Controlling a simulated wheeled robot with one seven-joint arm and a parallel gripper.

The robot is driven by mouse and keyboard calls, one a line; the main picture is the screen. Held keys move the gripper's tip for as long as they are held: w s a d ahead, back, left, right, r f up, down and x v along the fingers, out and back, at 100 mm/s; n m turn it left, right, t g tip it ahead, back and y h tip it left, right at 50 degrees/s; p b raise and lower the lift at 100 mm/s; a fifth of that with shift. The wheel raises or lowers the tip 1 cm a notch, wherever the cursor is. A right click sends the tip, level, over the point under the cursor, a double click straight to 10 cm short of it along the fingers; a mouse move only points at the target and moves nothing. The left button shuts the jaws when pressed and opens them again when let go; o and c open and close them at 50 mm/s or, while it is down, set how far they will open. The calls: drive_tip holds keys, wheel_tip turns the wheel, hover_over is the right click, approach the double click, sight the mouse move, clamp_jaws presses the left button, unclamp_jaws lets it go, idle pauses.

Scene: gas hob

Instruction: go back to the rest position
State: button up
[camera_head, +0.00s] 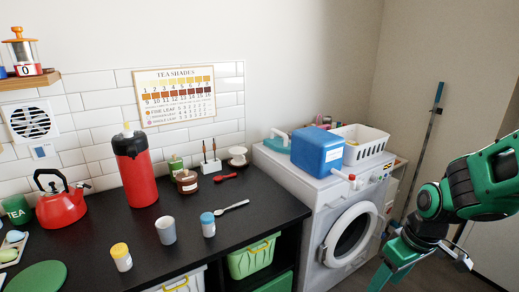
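My green and black arm comes in from the right edge, in front of the washing machine's right side and the bare wall. My gripper (402,257) hangs at its lower end, pointing down and to the left. It is over the floor area, clear of the counter and to the right of the washing machine door in the picture. Its tips run to the bottom edge of the view, so I cannot see whether the fingers are apart. I see nothing held in it.
The black counter (262,212) holds a red kettle (62,205), a red flask (136,172), a grey cup (166,231) and small jars. The washing machine (312,208) carries a blue box (317,150) and a white basket (358,147). A pole (428,135) leans against the wall.

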drive_tip(key=s+d+r+m, duration=0.4)
drive_tip(key=s+d+m, duration=0.1)
drive_tip(key=s, duration=0.2)
drive_tip(key=s+d+r+m+g+h, duration=0.1)
drive_tip(key=s+d+r+m, duration=0.4)
drive_tip(key=s+m, duration=0.1)
drive_tip(key=shift+s+r, duration=0.25)
drive_tip(key=shift+s, duration=0.5)
drive_tip(key=shift+w, duration=0.15)
drive_tip(key=shift+w+f, duration=0.25)
drive_tip(key=shift+w, duration=0.25)
